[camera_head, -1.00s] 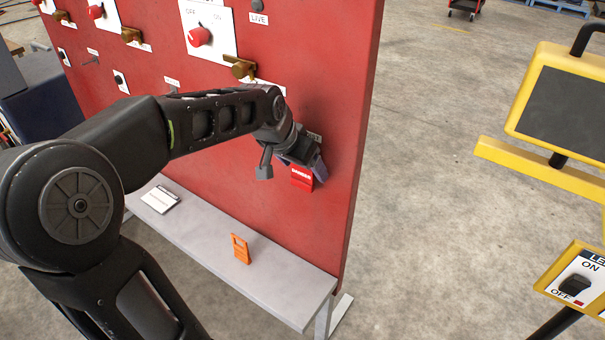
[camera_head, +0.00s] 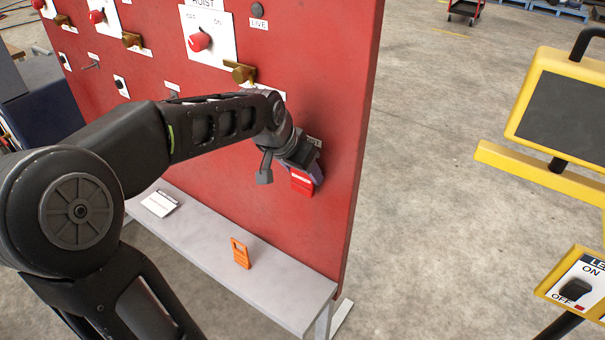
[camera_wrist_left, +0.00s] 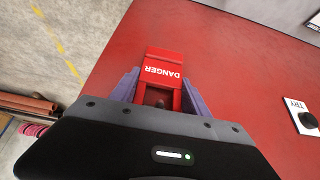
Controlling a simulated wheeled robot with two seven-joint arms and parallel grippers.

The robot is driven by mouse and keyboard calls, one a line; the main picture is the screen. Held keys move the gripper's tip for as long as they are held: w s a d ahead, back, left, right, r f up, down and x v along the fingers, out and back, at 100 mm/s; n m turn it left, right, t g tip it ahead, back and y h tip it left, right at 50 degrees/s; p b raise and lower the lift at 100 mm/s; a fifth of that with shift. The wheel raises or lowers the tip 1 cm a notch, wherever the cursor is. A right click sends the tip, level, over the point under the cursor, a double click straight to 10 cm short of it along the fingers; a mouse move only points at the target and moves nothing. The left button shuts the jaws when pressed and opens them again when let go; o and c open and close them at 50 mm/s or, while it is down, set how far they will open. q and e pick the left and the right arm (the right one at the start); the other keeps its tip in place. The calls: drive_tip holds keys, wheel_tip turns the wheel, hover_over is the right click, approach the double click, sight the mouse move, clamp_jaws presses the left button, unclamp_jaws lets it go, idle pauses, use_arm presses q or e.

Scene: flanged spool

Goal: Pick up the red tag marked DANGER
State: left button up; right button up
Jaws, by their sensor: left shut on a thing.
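The red DANGER tag (camera_head: 301,181) is in front of the red board near its right edge. In the left wrist view the tag (camera_wrist_left: 163,72) shows its white DANGER lettering upside down. My left gripper (camera_head: 308,172) is shut on the tag, with a purple finger on each side of it; the fingers also show in the left wrist view (camera_wrist_left: 160,92). Whether the tag still touches the board or a hook cannot be told. My right gripper is not in view.
A grey shelf (camera_head: 285,279) runs along the board's foot. An orange tag (camera_head: 240,253) and a white card (camera_head: 160,203) are on it. Red knobs and brass-coloured fittings (camera_head: 240,72) stick out of the red board (camera_head: 330,75). A yellow-framed panel (camera_head: 560,110) stands at right, with clear floor between.

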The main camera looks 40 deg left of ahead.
use_arm(q)
drive_tip(key=shift+r, duration=0.1)
drive_tip(key=shift+r, duration=0.5)
drive_tip(key=shift+s+r+b, duration=0.1)
drive_tip(key=shift+s+b, duration=0.15)
drive_tip(key=shift+b, duration=0.1)
drive_tip(key=s+b, duration=0.3)
drive_tip(key=s, duration=1.4)
drive_tip(key=shift+s+d+b, duration=0.2)
drive_tip(key=shift+s+b, duration=0.1)
drive_tip(key=shift+b, duration=0.1)
